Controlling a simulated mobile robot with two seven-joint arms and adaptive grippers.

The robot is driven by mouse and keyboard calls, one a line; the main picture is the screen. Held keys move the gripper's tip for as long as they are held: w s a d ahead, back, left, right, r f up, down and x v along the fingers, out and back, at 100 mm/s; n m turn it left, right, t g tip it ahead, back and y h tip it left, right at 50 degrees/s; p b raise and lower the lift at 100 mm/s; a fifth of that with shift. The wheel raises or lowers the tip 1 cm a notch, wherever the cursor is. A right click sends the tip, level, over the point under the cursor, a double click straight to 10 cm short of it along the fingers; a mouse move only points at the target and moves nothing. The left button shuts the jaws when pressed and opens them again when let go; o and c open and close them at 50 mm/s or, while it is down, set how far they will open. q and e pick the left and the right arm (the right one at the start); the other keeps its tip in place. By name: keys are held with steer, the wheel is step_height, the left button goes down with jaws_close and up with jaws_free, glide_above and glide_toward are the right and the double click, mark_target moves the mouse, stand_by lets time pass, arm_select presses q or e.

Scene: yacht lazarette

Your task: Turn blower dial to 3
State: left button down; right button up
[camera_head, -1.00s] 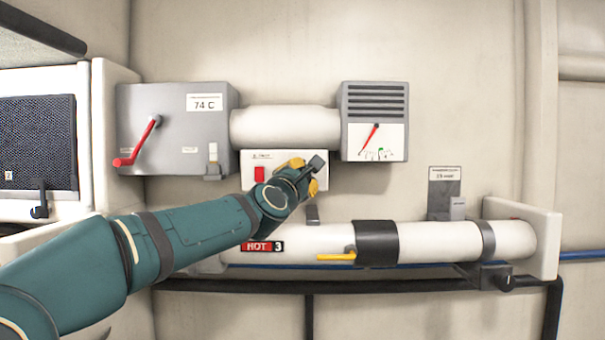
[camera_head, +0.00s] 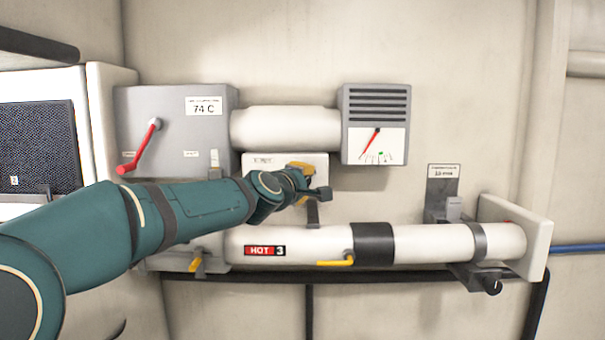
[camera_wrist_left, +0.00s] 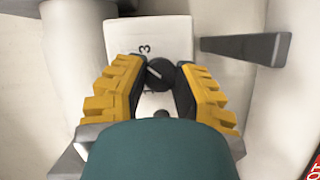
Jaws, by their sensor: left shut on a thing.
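The white control panel (camera_head: 262,163) is on the wall below the white duct, mostly hidden behind my left arm in the head view. The left wrist view shows the panel (camera_wrist_left: 172,32) with a printed 3 near the dial's upper left. The black blower dial (camera_wrist_left: 160,73) has a pale pointer line slanting toward the upper left; other marks are largely hidden. My left gripper (camera_wrist_left: 157,80) has its yellow-backed fingers on both sides of the dial and is shut on it. In the head view my left gripper (camera_head: 308,184) covers the dial. My right gripper is not in view.
A gauge box (camera_head: 375,123) with a red needle is right of the duct. A grey box (camera_head: 175,122) with a red lever is left. A dark bar (camera_wrist_left: 245,46) juts near the fingers.

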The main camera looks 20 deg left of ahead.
arm_select(q)
steer(key=shift+d+r+m+g, duration=0.2)
steer(key=shift+m+g, duration=0.2)
steer(key=shift+m, duration=0.5)
steer(key=shift+a+m+g+y, duration=0.2)
steer(key=shift+m+g+y, duration=0.1)
steer(key=shift+m+y, duration=0.25)
steer(key=c, duration=0.6)
jaws_free()
steer(key=shift+w+f, duration=0.1)
steer(key=shift+f, duration=0.05)
steer(key=shift+c, duration=0.2)
steer(key=shift+h, duration=0.25)
steer(key=d+v, duration=0.1)
steer(key=v, duration=1.1)
steer(key=shift+a, duration=0.4)
